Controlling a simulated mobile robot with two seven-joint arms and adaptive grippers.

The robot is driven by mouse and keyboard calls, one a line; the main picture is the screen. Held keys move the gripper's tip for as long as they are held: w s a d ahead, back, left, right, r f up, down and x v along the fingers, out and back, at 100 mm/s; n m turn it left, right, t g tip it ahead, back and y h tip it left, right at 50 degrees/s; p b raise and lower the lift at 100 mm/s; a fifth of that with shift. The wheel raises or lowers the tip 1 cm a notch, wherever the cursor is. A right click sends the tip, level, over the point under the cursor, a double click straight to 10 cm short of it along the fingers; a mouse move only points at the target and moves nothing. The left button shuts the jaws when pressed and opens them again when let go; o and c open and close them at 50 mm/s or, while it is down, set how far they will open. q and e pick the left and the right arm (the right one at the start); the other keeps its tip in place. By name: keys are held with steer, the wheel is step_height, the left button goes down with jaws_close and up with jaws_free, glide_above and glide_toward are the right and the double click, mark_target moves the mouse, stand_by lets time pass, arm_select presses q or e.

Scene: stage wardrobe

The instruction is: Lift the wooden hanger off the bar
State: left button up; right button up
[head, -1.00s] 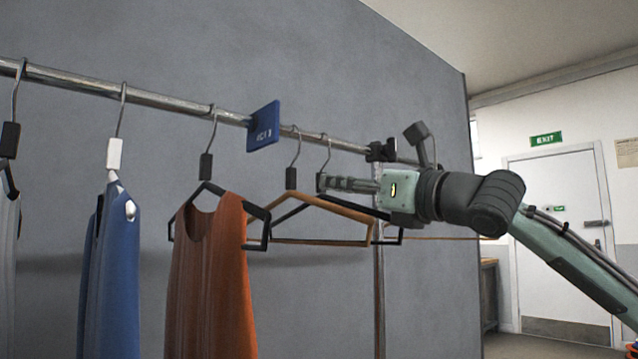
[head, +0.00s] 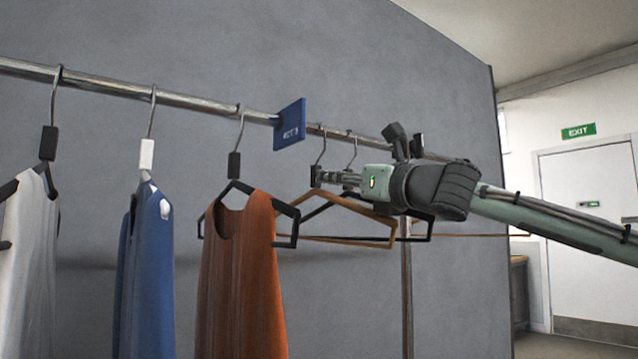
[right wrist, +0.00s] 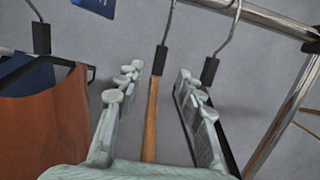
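The wooden hanger (head: 350,242) hangs empty on the metal bar (head: 190,101), its hook over the bar and a black block on its neck. My right gripper (head: 328,177) reaches in from the right at the height of that block. In the right wrist view, the right gripper (right wrist: 157,80) is open, with one finger on each side of the wooden hanger (right wrist: 151,120), which is seen edge-on. I see gaps between the hanger and both fingers. My left gripper is not in view.
A black hanger (right wrist: 210,71) hangs close outside the right finger. An orange garment (head: 240,275) on a black hanger is to the left, past a blue divider tag (head: 290,124). Blue (head: 147,270) and white (head: 30,265) garments hang farther left. A grey wall stands behind.

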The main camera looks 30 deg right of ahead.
mark_target(319, 159)
steer(key=x, duration=0.4)
steer(key=shift+w+p, duration=0.1)
steer(key=shift+p, duration=0.3)
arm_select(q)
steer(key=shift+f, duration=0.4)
arm_select(e)
steer(key=shift+x, duration=1.25)
steer(key=shift+a, duration=0.1)
jaws_close()
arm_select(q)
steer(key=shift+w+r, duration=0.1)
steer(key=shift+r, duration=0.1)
arm_select(e)
steer(key=shift+r, duration=0.1)
steer(key=shift+r, duration=0.1)
